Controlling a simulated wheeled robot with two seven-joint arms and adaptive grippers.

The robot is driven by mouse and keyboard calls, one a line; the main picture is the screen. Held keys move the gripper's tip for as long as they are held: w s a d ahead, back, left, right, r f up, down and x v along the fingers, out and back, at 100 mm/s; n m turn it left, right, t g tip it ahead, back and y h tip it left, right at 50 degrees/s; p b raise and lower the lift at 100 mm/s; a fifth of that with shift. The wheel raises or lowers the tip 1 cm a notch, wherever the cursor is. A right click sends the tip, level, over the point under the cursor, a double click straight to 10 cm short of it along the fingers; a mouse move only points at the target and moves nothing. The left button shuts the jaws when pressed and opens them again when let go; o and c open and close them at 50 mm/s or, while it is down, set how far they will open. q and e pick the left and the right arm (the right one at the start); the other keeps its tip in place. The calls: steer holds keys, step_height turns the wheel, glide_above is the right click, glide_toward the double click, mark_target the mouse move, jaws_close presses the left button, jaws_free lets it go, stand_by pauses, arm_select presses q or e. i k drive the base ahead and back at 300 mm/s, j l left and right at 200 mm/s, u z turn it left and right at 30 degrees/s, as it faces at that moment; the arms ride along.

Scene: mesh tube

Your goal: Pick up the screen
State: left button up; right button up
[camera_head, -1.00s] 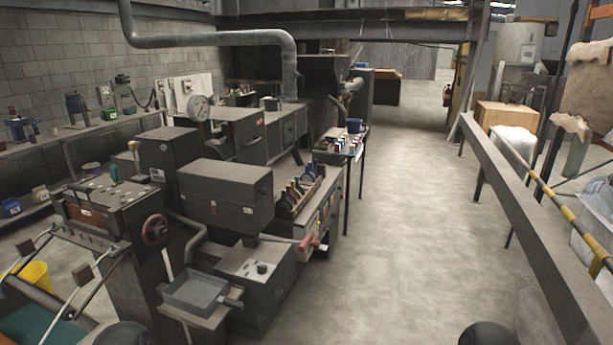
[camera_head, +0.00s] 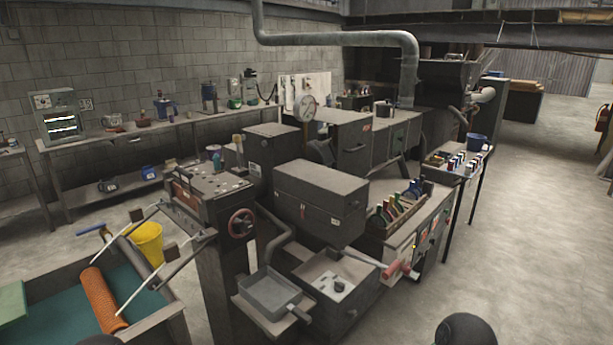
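An orange tube with a mesh-like surface (camera_head: 100,298), which may be the screen, lies at the lower left. It rests slantwise on the teal floor of a grey open-topped bin (camera_head: 165,318). A thin pale rod of the bin's frame passes close to its near end. Neither of my grippers shows. Only dark rounded parts, likely of my own arms, show at the bottom edge, apart from the tube.
A yellow bucket (camera_head: 147,243) stands behind the bin. A machine with a red handwheel (camera_head: 241,223) and a grey tray (camera_head: 270,293) stand to the bin's right. A workbench (camera_head: 150,130) runs along the wall. Open floor (camera_head: 520,240) lies at the right.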

mark_target(416, 189)
steer(key=i+l+u, duration=0.15)
steer(key=l, duration=0.3)
steer(key=i+l+u, duration=0.15)
steer(key=l, duration=0.3)
steer(key=i+l+u, duration=0.1)
steer(key=l, duration=0.35)
steer(key=i+l+u, duration=0.15)
steer(key=l, duration=0.35)
steer(key=i+l+u, duration=0.15)
steer(key=l, duration=0.35)
